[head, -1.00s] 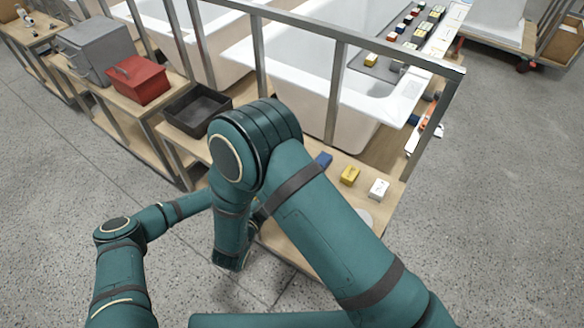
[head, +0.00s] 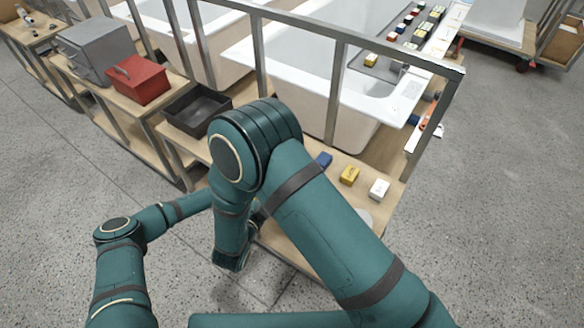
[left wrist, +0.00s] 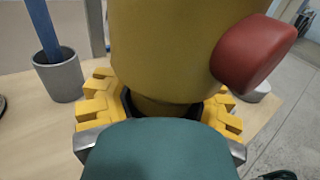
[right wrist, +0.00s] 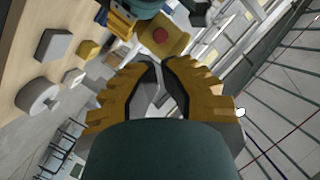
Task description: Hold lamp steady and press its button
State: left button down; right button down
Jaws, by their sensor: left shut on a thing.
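The lamp (left wrist: 175,45) fills the top middle of the left wrist view as a large yellow body with a red button (left wrist: 252,50) on its right side. My left gripper (left wrist: 165,108) is shut around the lamp's narrower lower part. In the right wrist view the yellow lamp (right wrist: 178,45) is at the top, and its red button (right wrist: 160,35) faces me. My right gripper (right wrist: 158,66) has its fingertips together, empty, just below the button in the picture and apart from it. In the head view my arms hide the lamp and both grippers.
A grey cup (left wrist: 58,75) with a blue stick stands left of the lamp. Blue (head: 323,159), yellow (head: 349,175) and white (head: 379,188) blocks lie on the wooden shelf. A black tray (head: 196,108) and red box (head: 138,80) stand further left. Metal posts frame the bathtub shells.

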jog(key=shift+a, duration=0.1)
jog(key=shift+a+f+n+t+y, duration=0.85)
jog(key=shift+a+n+t+y, duration=0.05)
jog(key=shift+a+n+y, duration=1.65)
jog(key=w+d, duration=0.5)
jog(key=w, duration=0.2)
jog(key=shift+w, duration=0.4)
jog(key=shift+d, duration=0.15)
jog(key=shift+w+d, duration=0.25)
jog(key=shift+w, duration=0.1)
jog(key=shift+s+a, duration=0.3)
jog(key=shift+s, duration=0.1)
